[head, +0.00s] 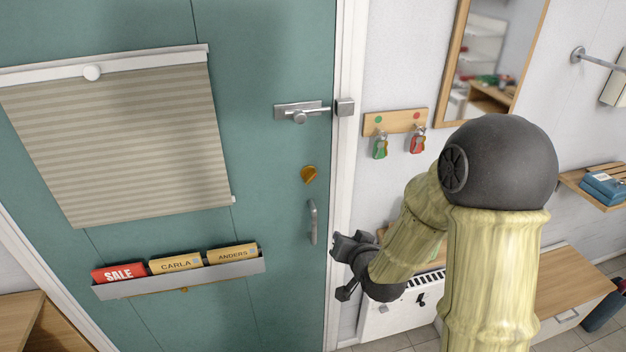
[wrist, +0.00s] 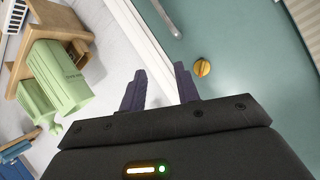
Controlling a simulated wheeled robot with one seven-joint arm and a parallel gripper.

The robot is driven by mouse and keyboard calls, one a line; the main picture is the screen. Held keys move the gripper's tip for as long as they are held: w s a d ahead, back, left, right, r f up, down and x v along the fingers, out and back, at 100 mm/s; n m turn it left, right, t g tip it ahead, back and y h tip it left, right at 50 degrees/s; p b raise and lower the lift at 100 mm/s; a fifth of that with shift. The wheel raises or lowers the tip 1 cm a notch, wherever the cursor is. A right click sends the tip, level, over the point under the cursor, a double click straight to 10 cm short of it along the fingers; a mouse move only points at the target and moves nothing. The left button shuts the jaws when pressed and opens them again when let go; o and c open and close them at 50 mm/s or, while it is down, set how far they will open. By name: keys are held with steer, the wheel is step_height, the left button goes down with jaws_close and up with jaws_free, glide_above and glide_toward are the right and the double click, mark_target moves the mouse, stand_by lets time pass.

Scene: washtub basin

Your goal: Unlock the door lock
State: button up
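The teal door (head: 270,200) fills the left and middle of the head view. My gripper (head: 344,266) is in front of the door frame, low and right of the handle. In the wrist view my gripper (wrist: 159,90) is open, with nothing between its fingers. The bolt is not seen in the wrist view.
A wooden key board (head: 396,122) with green and red tags hangs right of the door. A blind (head: 120,140) and a letter rack (head: 180,276) are on the door. A white radiator (head: 400,308) and a wooden bench (head: 570,285) stand low on the right.

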steer(key=shift+w+a+r+m+t+y, duration=0.4)
steer(key=shift+a+r+m+t, duration=0.25)
steer(key=shift+t, duration=0.2)
steer(key=shift+w+a+r+m+t+y, duration=0.4)
steer(key=shift+w+a+r+t, duration=0.1)
steer(key=shift+a+t, duration=0.25)
steer(key=shift+w+a+r+m+t+y, duration=0.35)
steer(key=shift+a+r+m+t, duration=0.25)
steer(key=shift+t, duration=0.3)
